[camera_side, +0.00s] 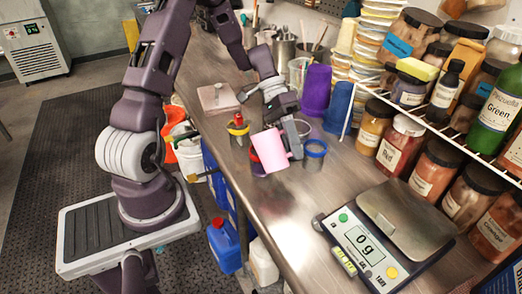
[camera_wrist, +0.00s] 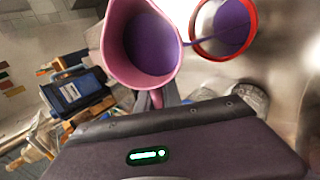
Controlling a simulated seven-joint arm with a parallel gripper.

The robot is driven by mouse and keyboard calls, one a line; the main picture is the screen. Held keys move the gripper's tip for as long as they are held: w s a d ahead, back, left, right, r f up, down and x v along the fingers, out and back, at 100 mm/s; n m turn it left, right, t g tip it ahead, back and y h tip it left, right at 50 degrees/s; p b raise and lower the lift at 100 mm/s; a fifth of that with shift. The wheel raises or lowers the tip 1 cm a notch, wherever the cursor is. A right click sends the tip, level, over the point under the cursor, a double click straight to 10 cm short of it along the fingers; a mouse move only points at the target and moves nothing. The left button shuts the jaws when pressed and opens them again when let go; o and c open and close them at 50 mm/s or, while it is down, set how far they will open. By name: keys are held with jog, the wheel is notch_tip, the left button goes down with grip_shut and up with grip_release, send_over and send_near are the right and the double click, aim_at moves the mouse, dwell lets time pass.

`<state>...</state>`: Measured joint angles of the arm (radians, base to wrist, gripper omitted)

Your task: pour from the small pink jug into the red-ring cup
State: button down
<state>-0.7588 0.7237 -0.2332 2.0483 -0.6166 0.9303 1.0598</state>
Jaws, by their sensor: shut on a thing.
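The small pink jug (camera_side: 268,150) is tilted in the side view, held above the bench. In the wrist view the pink jug (camera_wrist: 112,52) shows purple liquid inside. My gripper (camera_side: 296,132) is shut on the jug at its handle side; its fingertips are mostly hidden. The red-ring cup (camera_wrist: 250,10) stands beside the jug's lip in the wrist view, with purple liquid in it. A thin purple stream runs from the lip into the cup. In the side view the jug hides most of the red-ring cup (camera_side: 256,173).
A blue-ring cup (camera_side: 314,154) stands just right of the jug. A scale (camera_side: 385,235) reading 0 g sits at the front right. Purple (camera_side: 316,90) and blue (camera_side: 338,108) vessels stand behind, near shelved jars.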

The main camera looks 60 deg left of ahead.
dwell(0.7)
jog(key=shift+d+r+h, duration=0.1)
jog(key=shift+r+h, duration=0.2)
jog(key=shift+h, duration=0.4)
jog(key=shift+d+r+h, duration=0.1)
jog(key=shift+r+h, duration=0.2)
jog(key=shift+h, duration=0.4)
dwell(2.1)
